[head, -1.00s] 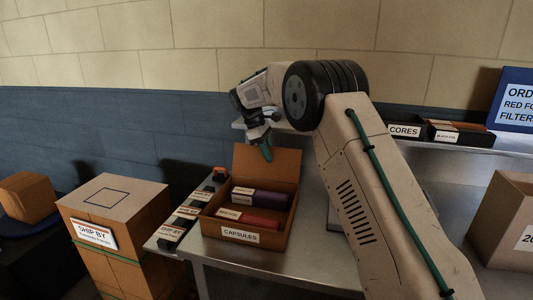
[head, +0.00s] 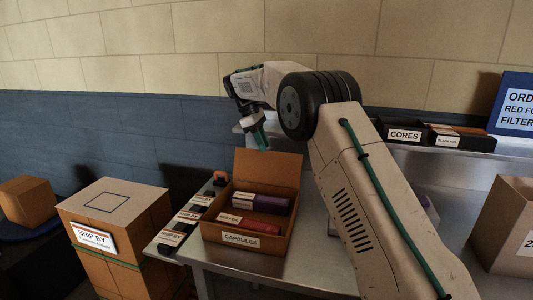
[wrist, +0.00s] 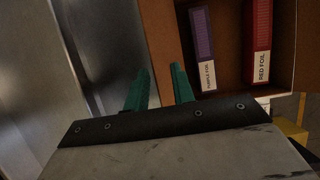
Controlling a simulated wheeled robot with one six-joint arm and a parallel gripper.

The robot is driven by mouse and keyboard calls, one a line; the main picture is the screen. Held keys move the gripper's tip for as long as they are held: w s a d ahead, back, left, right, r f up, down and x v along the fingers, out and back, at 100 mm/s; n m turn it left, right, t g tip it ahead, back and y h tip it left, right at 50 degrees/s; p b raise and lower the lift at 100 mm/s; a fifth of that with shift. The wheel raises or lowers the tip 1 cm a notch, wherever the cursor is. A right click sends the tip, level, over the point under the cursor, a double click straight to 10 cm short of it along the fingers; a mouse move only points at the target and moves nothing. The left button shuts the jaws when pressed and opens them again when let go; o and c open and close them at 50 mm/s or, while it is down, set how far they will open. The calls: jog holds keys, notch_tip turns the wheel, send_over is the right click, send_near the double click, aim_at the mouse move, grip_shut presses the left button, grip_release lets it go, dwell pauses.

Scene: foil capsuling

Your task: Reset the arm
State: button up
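My gripper (head: 261,143) hangs in the air above and behind the raised lid of the capsules box in the head view. In the wrist view its two green fingers (wrist: 160,72) stand apart with nothing between them. The capsules box (head: 285,168) is brown cardboard, labelled CAPSULES, and stands open on the metal table. Inside it lie a purple foil pack (wrist: 202,45) and a red foil pack (wrist: 258,40). Both packs lie to the right of the fingers in the wrist view.
Labelled SHIP BY slots (head: 173,237) line the table's left end, beside a SHIP BY carton (head: 115,203). A CORES bin (head: 404,134) and a black foil bin (head: 447,140) stand on the back shelf. An open carton (head: 506,225) stands at right.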

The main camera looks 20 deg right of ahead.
jog(key=shift+v, duration=0.85)
jog(key=shift+s+r, duration=0.2)
jog(key=shift+r, duration=0.15)
jog(key=s+d+r+m+t+y, duration=0.15)
jog(key=s+r, duration=0.25)
jog(key=s, duration=0.4)
jog(key=s+r+m, duration=0.2)
jog(key=s+r, duration=0.2)
jog(key=s, duration=0.5)
jog(key=s+d+r+m, duration=0.15)
jog(key=s+r, duration=0.25)
jog(key=s, duration=0.4)
jog(key=s+a+f+m+t+y, duration=0.1)
jog(key=s+f+m, duration=0.2)
jog(key=s, duration=1.1)
jog(key=s+f+m+t+y, duration=0.1)
jog(key=s+f+m, duration=0.2)
jog(key=s+f, duration=0.6)
jog(key=s, duration=0.5)
jog(key=shift+s+a, duration=0.35)
